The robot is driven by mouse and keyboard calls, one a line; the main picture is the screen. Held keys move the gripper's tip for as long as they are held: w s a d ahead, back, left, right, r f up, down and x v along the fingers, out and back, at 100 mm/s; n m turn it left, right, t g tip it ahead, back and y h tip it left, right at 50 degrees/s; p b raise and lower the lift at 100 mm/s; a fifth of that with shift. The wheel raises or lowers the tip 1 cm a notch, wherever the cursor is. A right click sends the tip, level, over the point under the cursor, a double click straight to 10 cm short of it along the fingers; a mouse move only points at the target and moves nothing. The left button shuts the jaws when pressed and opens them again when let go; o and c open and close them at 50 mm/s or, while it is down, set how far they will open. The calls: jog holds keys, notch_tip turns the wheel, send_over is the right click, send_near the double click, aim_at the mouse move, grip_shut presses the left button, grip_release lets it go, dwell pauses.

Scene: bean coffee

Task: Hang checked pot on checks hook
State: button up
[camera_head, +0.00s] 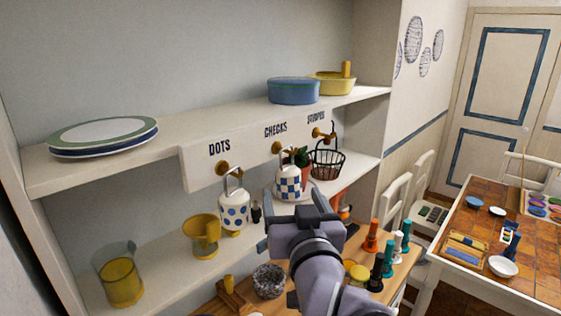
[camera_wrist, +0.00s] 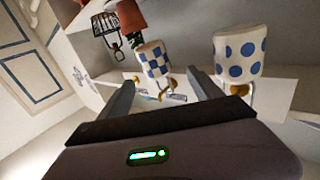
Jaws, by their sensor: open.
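The checked pot (camera_head: 289,182), white with blue checks, is upright below the CHECKS label, its wire handle raised to the brass checks hook (camera_head: 279,148). It appears to hang there, though the exact contact is too small to tell. In the wrist view, where the scene is upside down, the checked pot (camera_wrist: 154,60) shows beyond and between my fingers. My gripper (camera_head: 295,215) is open and empty, just in front of and below the pot; its spread fingers also show in the wrist view (camera_wrist: 160,80).
A dotted pot (camera_head: 234,210) hangs at the DOTS hook on the left. A dark wire basket (camera_head: 327,163) hangs at the right hook, near a plant in a terracotta pot. Yellow cups stand on the lower shelf (camera_head: 160,262). Several grinders (camera_head: 376,270) stand on the counter below.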

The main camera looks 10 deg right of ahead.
aim_at(287, 178)
jog(key=w+p, duration=0.2)
jog(key=p, duration=0.1)
jog(key=w+p, duration=0.2)
jog(key=p, duration=0.2)
jog(key=w+r+p, duration=0.1)
jog(key=w+p, duration=0.2)
jog(key=p, duration=0.1)
jog(key=shift+d, duration=0.25)
jog(key=w, duration=0.4)
jog(key=w+f, duration=0.1)
jog(key=w, duration=0.1)
jog(key=shift+d, duration=0.2)
jog(key=shift+s, duration=0.1)
jog(key=c, duration=1.6)
jog(key=o, duration=1.6)
jog(key=shift+s, duration=0.1)
